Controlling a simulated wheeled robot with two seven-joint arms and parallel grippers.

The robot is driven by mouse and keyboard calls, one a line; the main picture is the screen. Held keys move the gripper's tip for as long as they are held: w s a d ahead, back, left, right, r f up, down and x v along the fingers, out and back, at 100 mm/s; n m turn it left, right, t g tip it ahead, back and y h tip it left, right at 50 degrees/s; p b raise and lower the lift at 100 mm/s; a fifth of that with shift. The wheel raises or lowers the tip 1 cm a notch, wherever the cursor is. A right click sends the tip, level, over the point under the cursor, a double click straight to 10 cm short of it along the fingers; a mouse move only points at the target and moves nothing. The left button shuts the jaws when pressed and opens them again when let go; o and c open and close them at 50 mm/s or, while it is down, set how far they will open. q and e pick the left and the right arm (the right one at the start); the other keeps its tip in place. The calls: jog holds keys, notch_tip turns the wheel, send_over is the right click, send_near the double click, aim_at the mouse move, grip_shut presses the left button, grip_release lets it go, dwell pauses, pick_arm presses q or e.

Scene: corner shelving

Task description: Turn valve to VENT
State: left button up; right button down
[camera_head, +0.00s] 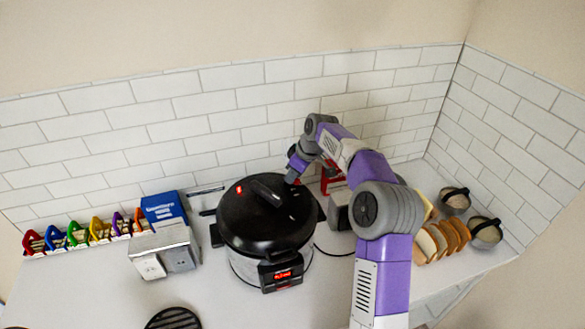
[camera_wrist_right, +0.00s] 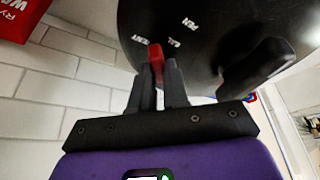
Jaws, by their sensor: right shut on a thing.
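A pressure cooker (camera_head: 268,228) with a black lid and a dark lid handle (camera_head: 266,189) stands on the counter. In the right wrist view the lid (camera_wrist_right: 205,30) carries white words, with VENT, SEAL and OPEN partly readable. The red valve (camera_wrist_right: 156,54) sits at the lid's edge, close by the VENT word. My right gripper (camera_wrist_right: 159,72) is shut on the red valve, one finger on each side. In the head view my right gripper (camera_head: 292,177) reaches the lid's back right edge and hides the valve there. My left gripper is not in view.
A toaster (camera_head: 165,248) and a blue box (camera_head: 163,208) stand left of the cooker. A tiled wall is close behind. The front counter is mostly clear.

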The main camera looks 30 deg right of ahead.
jog(key=shift+d+n+p, duration=0.1)
jog(key=shift+n+p, duration=0.45)
jog(key=shift+n, duration=0.05)
jog(key=shift+g, duration=0.3)
jog(key=c, duration=1.1)
grip_release()
jog(key=shift+w, duration=0.1)
jog(key=v, duration=0.7)
jog(key=shift+d+r, duration=0.2)
